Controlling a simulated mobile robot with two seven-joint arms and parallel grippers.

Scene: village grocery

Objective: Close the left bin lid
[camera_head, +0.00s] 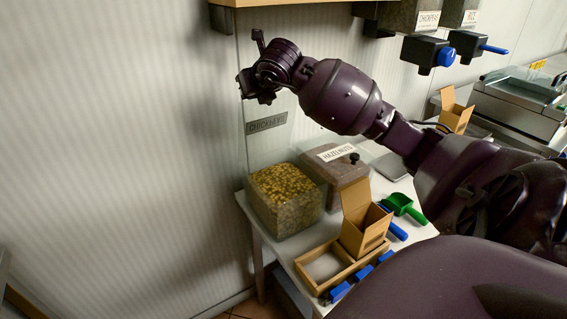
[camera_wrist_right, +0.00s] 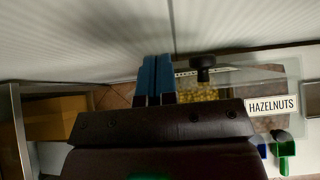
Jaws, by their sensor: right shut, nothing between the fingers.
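The left bin (camera_head: 285,205), holding chickpeas, stands at the left end of the counter. Its clear lid (camera_head: 268,138) is open, standing upright near the wall, with a chickpeas label on it. My right gripper (camera_head: 245,82) is above the upright lid, close to its top edge. In the right wrist view the blue-grey fingers (camera_wrist_right: 155,80) are together and empty. A black knob (camera_wrist_right: 203,65), apparently the lid's, is just right of the fingers; contact cannot be told. Chickpeas (camera_wrist_right: 197,95) show partly behind the gripper body. My left gripper is out of view.
The hazelnuts bin (camera_head: 340,172) with its lid down stands right of the left bin. A wooden tray (camera_head: 318,286), an open cardboard box (camera_head: 365,232) and a green scoop (camera_head: 403,206) are in front. A shelf (camera_head: 290,2) and dispensers (camera_head: 428,52) are above.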

